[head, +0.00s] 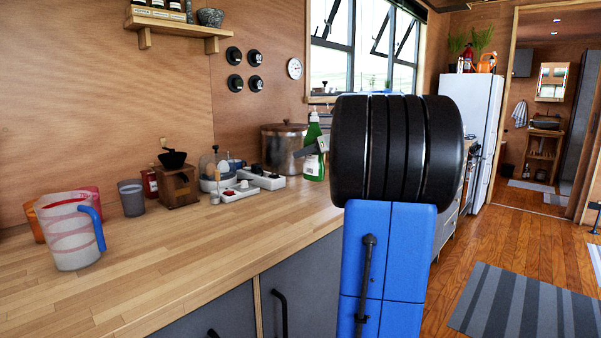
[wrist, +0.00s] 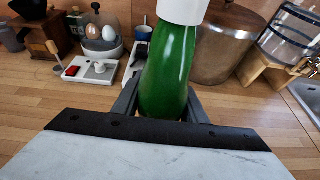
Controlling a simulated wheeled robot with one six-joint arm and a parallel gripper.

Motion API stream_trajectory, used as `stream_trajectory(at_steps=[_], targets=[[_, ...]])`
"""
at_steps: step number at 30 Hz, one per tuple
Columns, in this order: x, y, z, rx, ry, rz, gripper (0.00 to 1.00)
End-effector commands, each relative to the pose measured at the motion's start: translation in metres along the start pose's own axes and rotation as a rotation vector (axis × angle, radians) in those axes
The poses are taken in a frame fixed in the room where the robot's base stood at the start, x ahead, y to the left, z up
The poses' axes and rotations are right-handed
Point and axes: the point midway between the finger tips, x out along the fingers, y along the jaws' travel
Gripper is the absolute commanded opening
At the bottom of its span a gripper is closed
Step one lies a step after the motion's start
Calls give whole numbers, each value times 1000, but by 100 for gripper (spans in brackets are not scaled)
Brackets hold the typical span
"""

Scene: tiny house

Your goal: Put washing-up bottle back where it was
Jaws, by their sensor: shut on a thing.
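The washing-up bottle is green with a white top; it shows in the head view (head: 313,168) beside the steel pot and in the wrist view (wrist: 170,72) at the centre. My gripper is shut on the bottle, with one finger on each side of its body in the wrist view (wrist: 163,100). In the head view my gripper (head: 318,146) reaches the bottle from the right, partly hidden by my arm. The bottle looks about upright. I cannot tell whether its base touches the wooden counter (head: 210,250).
A large lidded pot (wrist: 228,45) stands right of the bottle in the wrist view, close to it. White trays (head: 262,181), an egg holder (wrist: 102,45) and a coffee grinder (head: 178,186) stand to the left. A measuring jug (head: 72,235) stands nearer; the front counter is clear.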

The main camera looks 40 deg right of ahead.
Motion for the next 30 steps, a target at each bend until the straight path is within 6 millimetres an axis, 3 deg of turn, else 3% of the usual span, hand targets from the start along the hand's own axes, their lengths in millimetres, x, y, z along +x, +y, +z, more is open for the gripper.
stream_trajectory(at_steps=[16, 28, 29, 30], targets=[[18, 0, -44, 0, -1, 0, 0], [20, 0, -48, -1, -1, -1, 0], [20, 0, -48, -1, 0, 0, 46], [20, 0, -48, -1, 0, 0, 55]])
